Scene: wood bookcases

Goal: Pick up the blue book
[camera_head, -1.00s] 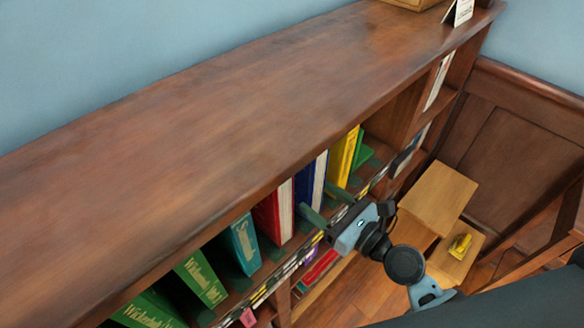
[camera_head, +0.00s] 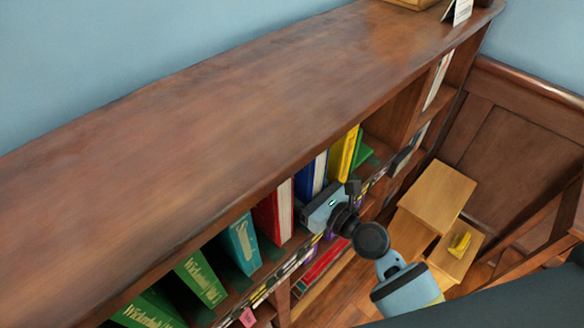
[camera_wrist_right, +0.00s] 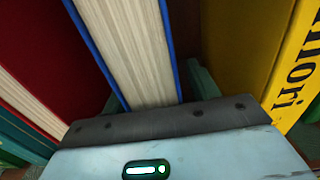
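The blue book (camera_head: 304,180) stands upright on the upper shelf of the bookcase, between a red book and a yellow book. In the right wrist view the blue book (camera_wrist_right: 172,50) shows its pale page edges toward the gripper. My right gripper (camera_head: 318,206) is at the front of the shelf, right up to this book. In the wrist view its two green fingers (camera_wrist_right: 155,92) reach in on either side of the book. They look open around it, with a small gap on the right. The fingertips are hidden in the head view. My left gripper is not in view.
The red book (camera_head: 268,213) is close on the left and the yellow book (camera_head: 341,156) on the right. Teal (camera_head: 241,243) and green books (camera_head: 200,279) stand further left. The overhanging bookcase top (camera_head: 220,130) is above. A wooden step stool (camera_head: 437,197) stands on the floor at right.

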